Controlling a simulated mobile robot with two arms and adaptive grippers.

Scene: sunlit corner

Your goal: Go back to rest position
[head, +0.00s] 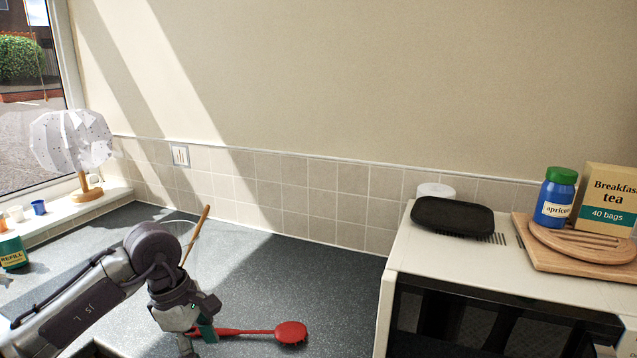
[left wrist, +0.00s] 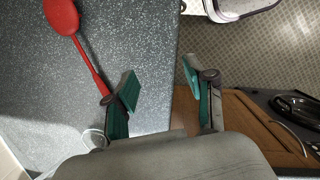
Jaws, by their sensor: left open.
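My left gripper (head: 198,340) is over the dark speckled counter (head: 330,262), low and near its front edge. In the left wrist view its two green-padded fingers (left wrist: 160,88) are spread apart with nothing between them. A red brush (head: 291,332) with a round head lies on the counter just right of the gripper in the head view. The end of its handle is partly hidden by the gripper; in the left wrist view the brush (left wrist: 62,16) shows with its handle running down beside the left finger. My right gripper is in neither view.
A white microwave (head: 393,262) stands at the right, with a black tray (head: 452,216), a wooden board (head: 560,258), a blue jar (head: 555,198) and a tea box (head: 607,200) on top. A lamp (head: 72,143) stands on the left sill. The counter's back middle is clear.

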